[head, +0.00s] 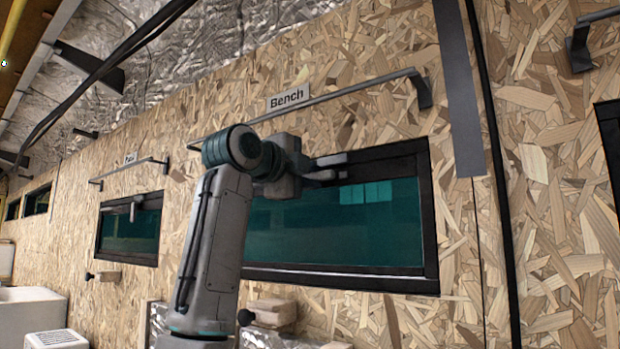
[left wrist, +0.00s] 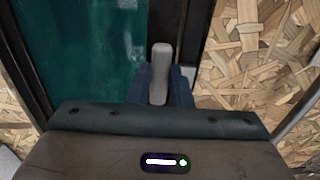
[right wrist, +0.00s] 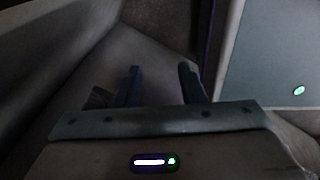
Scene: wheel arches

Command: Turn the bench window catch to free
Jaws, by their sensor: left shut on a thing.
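The bench window (head: 340,232) is a dark-framed pane of teal glass below a sign (head: 288,98) reading "Bench". My left gripper (head: 325,174) is at the window's top frame. In the left wrist view its fingers are shut on the grey, rounded window catch (left wrist: 161,62), which sticks out between them. The catch lies close to the dark frame, with glass to its left. In the head view the gripper mostly covers the catch, so its exact angle is unclear. My right gripper (right wrist: 160,86) shows only in the right wrist view, with its fingers apart and nothing between them.
A rail (head: 350,90) runs above the bench window. Further left is a smaller window (head: 130,228) with its own catch and a small sign. A wooden block (head: 275,311) with a dark knob sits below the bench window. A white basin (head: 28,312) stands at far left.

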